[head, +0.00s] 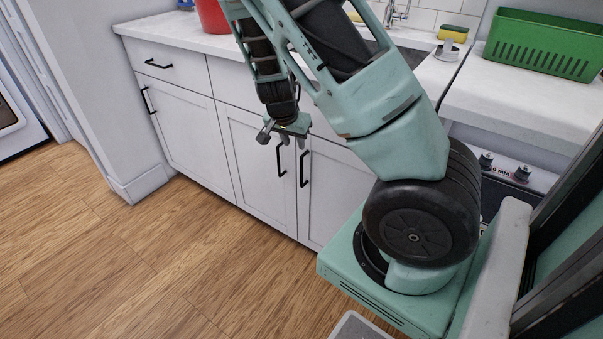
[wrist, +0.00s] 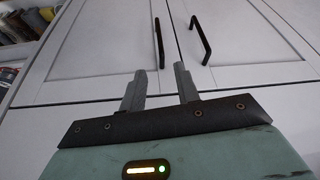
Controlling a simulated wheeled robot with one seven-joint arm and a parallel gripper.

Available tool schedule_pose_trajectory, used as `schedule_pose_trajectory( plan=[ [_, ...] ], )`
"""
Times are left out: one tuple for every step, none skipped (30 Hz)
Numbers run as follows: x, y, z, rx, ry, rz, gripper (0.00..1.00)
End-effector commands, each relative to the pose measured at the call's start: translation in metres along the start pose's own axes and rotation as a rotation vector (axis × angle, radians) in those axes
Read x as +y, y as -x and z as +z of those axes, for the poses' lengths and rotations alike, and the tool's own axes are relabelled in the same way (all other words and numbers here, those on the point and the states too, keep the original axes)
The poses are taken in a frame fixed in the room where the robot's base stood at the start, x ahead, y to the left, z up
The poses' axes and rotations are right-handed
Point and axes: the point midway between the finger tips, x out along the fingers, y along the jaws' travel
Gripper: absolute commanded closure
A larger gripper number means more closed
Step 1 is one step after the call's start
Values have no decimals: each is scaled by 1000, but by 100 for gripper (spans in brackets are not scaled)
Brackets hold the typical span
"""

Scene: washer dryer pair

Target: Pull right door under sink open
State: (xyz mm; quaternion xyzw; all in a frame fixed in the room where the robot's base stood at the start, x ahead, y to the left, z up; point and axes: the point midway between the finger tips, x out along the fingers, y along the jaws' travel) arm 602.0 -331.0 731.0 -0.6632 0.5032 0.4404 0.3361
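The white right door under the sink (head: 322,198) is shut in the head view. Its black bar handle (head: 304,169) is upright near the seam with the adjoining door (head: 255,165), whose handle (head: 281,160) is close by. My gripper (head: 293,142) hangs in front of the upper part of these doors, fingers downward. It is open and empty. In the wrist view my gripper (wrist: 160,70) shows two spread grey fingers below two black handles, a left one (wrist: 160,43) and a right one (wrist: 201,40). Neither is between the fingers. I cannot tell whether anything touches.
The white countertop (head: 175,38) overhangs the cabinets, with a red container (head: 212,16) and a green basket (head: 543,45) on it. Another cabinet door (head: 180,130) and a drawer (head: 165,65) are at left. The wooden floor (head: 160,260) in front is clear.

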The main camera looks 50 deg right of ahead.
Motion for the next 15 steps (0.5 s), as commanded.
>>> schedule_pose_trajectory(
  plan=[
    [1,-13,1,-1,-2,3,68],
    [2,-19,2,-3,-2,3,68],
    [2,-28,2,-3,-1,4,68],
    [2,-34,2,-3,-2,3,68],
    [2,-40,2,-3,-2,3,68],
    [2,-49,2,-4,-2,3,68],
    [1,-55,2,-4,-1,3,68],
    [1,-61,2,-4,-1,3,68],
    [2,-70,2,-4,0,4,68],
    [2,-76,3,-5,0,3,68],
    [1,-82,2,-4,0,2,68],
    [1,-90,2,-4,0,3,68],
    [1,-96,3,-5,0,3,68],
    [2,-102,3,-5,-1,3,68],
    [1,-110,3,-5,0,2,68]
  ],
)
